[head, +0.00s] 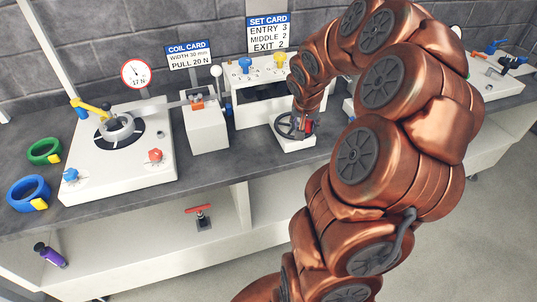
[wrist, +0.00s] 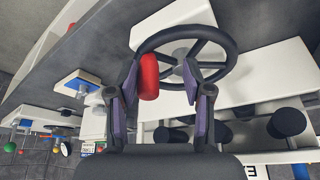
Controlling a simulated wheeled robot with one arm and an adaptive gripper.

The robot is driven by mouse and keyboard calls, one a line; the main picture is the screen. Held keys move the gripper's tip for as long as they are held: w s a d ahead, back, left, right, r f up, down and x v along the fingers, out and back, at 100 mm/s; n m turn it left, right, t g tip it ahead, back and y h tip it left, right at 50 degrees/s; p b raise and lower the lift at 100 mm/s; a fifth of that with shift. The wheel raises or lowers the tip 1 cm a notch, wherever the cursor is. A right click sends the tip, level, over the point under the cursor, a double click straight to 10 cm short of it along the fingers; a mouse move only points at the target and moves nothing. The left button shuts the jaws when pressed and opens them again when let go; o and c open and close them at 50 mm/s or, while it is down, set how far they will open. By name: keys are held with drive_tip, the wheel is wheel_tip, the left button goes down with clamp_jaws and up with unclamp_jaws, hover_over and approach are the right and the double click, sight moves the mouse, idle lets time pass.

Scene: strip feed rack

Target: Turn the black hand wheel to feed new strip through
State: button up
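The black hand wheel (head: 279,127) sits on a white block at the right end of the strip rack in the head view. In the wrist view its spoked black rim (wrist: 228,48) fills the upper middle. A red crank handle (wrist: 149,76) stands out from the wheel. My gripper (wrist: 164,78) has its fingers apart on either side of the handle. The handle is close to the left finger, with a clear gap to the right finger. In the head view my gripper (head: 302,122) is at the wheel and hides part of it.
A white coil unit (head: 140,170) with a yellow lever stands at the left. A dial (head: 136,74) reads about 17 N. The set card (head: 268,34) and coil card (head: 188,53) stand behind. Green (head: 44,151) and blue (head: 28,192) rolls lie at the far left.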

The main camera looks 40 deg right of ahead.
drive_tip(key=shift+w+a+r+m, duration=0.15)
drive_tip(key=shift+a+r+m, duration=0.1)
drive_tip(key=shift+m, duration=0.25)
drive_tip(key=b+v, duration=0.2)
drive_tip(key=v, duration=0.6)
drive_tip(key=s+a+n+g+y+p, duration=0.1)
drive_tip(key=s+a+n, duration=0.2)
drive_tip(key=a, duration=0.6)
drive_tip(key=s+a+n+g+p, duration=0.1)
drive_tip(key=s+a+n, duration=0.2)
drive_tip(key=a, duration=0.6)
drive_tip(key=shift+s+f+y, duration=0.15)
drive_tip(key=shift+s+y, duration=0.25)
drive_tip(key=shift+s, duration=0.35)
